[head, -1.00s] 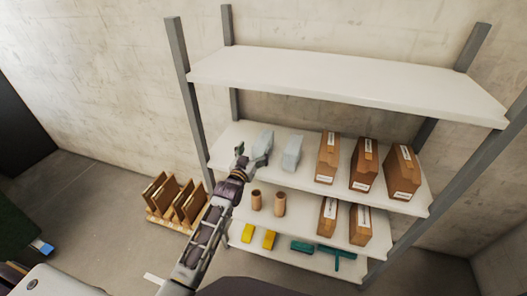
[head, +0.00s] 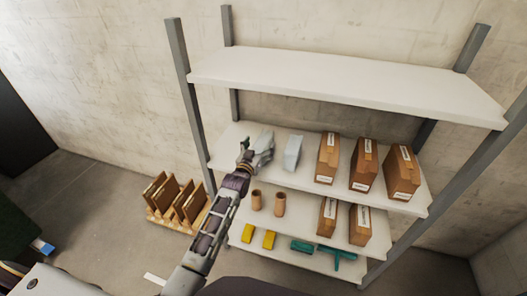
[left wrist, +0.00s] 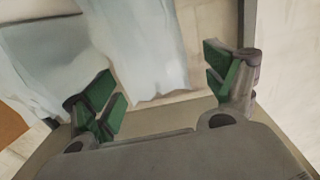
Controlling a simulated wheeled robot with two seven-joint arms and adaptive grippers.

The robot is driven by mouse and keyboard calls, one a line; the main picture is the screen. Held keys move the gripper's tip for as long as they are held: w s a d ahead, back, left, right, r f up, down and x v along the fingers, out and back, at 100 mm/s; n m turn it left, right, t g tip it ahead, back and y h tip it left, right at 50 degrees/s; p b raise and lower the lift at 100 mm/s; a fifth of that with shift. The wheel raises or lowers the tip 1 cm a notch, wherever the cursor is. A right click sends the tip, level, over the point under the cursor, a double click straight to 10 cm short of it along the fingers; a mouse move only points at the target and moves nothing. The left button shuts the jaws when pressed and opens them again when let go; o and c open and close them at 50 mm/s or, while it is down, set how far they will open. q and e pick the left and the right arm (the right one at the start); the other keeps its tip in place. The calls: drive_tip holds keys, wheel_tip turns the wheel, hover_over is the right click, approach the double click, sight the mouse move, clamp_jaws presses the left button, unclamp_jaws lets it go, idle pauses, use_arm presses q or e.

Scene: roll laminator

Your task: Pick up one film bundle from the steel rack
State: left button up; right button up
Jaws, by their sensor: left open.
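Two pale, bluish film bundles stand on the left part of the steel rack's (head: 345,195) middle shelf. My left gripper (head: 252,158) is at the left film bundle (head: 264,143) and partly covers it. The other film bundle (head: 292,152) stands just to the right, clear of the gripper. In the left wrist view, my left gripper (left wrist: 162,78) is open, its green-padded fingers spread. The near bundle (left wrist: 148,45) shows between and beyond the fingers, with a gap to the right one; contact at the left finger is unclear. My right gripper is not in view.
Labelled brown packages (head: 364,165) stand right of the bundles. Below are brown rolls (head: 279,203), yellow pieces (head: 269,239) and teal tools (head: 340,256). A grey post (head: 190,110) rises left of the gripper. The top shelf (head: 340,78) is empty. A wooden rack (head: 176,203) stands on the floor.

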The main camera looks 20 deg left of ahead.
use_arm(q)
drive_tip(key=shift+w, duration=0.85)
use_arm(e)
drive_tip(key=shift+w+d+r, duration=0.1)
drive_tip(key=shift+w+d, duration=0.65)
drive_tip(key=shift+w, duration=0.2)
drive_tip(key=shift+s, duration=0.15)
